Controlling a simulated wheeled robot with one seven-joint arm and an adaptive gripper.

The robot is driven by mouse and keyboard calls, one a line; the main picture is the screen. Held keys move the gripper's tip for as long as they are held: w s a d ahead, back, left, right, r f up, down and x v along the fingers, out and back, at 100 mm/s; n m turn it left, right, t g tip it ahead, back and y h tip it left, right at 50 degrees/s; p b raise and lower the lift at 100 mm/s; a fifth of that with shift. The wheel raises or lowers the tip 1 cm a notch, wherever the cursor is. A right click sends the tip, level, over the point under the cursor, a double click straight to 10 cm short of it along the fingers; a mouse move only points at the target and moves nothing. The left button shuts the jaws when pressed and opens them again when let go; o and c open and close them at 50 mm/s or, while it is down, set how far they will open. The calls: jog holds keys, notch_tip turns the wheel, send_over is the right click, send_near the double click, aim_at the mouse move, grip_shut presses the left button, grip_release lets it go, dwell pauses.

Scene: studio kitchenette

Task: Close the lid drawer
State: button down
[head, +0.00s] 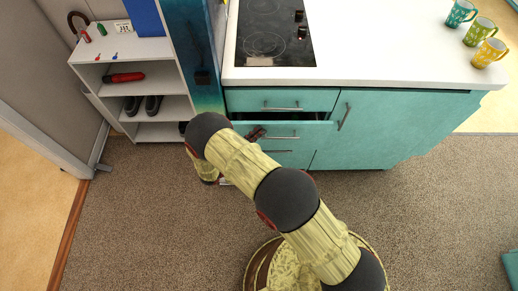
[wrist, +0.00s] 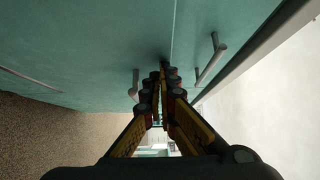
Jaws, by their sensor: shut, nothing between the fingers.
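The teal cabinet has a stack of drawers under the hob. The middle drawer (head: 308,131) stands partly out, with a dark gap above its front; I take it as the lid drawer. The drawer above (head: 245,99) looks flush. My gripper (head: 257,132) is at the left part of the middle drawer's front, fingers together and empty. In the wrist view my gripper (wrist: 164,72) points along a teal front, with its tips at or very near it. I cannot tell whether they touch. Bar handles show on both sides of the fingers. The drawer's inside is too dark to read.
A white shelf unit (head: 134,92) with shoes and a red item stands left of a tall blue-green cabinet (head: 190,50). The white counter (head: 380,50) carries a black hob (head: 265,30) and several mugs (head: 478,31). The carpet in front is largely clear.

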aim_at(256, 122)
jog(key=w+b, duration=0.1)
jog(key=w, duration=0.5)
jog(key=shift+d, duration=0.1)
jog(key=shift+w, duration=0.15)
jog(key=shift+r, duration=0.1)
jog(key=s+p, duration=0.1)
jog(key=s, duration=0.1)
jog(key=s+p, duration=0.1)
jog(key=s, duration=0.1)
jog(key=shift+s+a+r, duration=0.1)
jog(key=shift+s+a, duration=0.1)
jog(key=shift+s, duration=0.05)
jog(key=p+v, duration=0.2)
jog(key=v, duration=0.7)
jog(key=shift+s+a+f, duration=0.2)
jog(key=shift+a+f, duration=0.05)
